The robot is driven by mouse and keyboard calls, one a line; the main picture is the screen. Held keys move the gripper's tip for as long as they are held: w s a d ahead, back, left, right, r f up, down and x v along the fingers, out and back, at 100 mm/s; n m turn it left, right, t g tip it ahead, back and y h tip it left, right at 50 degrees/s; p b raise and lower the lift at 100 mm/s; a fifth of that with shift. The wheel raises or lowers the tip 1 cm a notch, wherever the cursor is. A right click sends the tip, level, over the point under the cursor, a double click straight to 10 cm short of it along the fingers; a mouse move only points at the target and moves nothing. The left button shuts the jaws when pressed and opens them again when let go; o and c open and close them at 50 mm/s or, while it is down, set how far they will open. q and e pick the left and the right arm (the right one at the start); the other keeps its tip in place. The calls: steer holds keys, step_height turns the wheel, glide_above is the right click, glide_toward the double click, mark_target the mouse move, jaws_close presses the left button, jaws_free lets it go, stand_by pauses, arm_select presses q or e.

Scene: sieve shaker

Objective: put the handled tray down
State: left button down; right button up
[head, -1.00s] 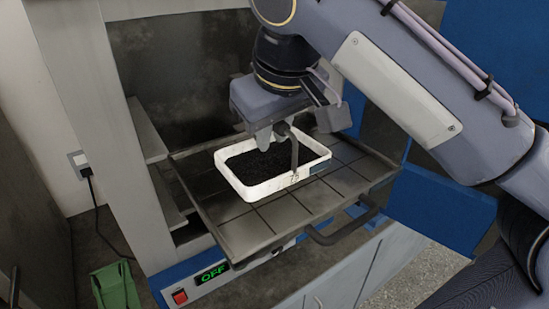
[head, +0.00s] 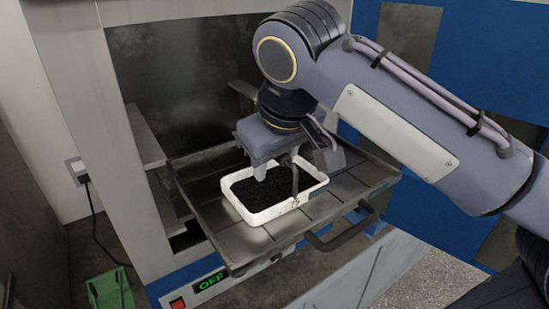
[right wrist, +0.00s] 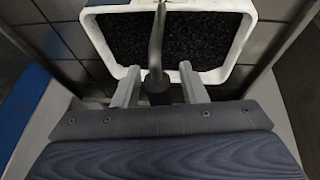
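The handled tray (head: 283,208) is a white, rounded box filled with black granules, with a dark arched handle (right wrist: 157,45). It appears to rest level on the flat metal shelf (head: 245,240). My right gripper (head: 275,172) is above it, pointing down. In the right wrist view its two fingers (right wrist: 158,88) stand apart, one on each side of the handle's dark grip, with gaps visible. The handled tray's near wall and granules (right wrist: 185,38) show there beyond the fingers. My left gripper is not in view.
The metal shelf extends from an open cabinet and has a front bar handle (head: 345,232). Below it are a red switch (head: 178,304) and a green OFF display (head: 210,281). A blue door (head: 375,130) stands behind my right arm. A green object (head: 110,290) sits lower left.

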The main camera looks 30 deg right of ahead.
steer(key=shift+r, duration=0.3)
steer(key=p+v, duration=0.2)
steer(key=v, duration=0.9)
steer(key=shift+s+r, duration=0.25)
steer(key=shift+r, duration=0.05)
steer(key=shift+a, duration=0.1)
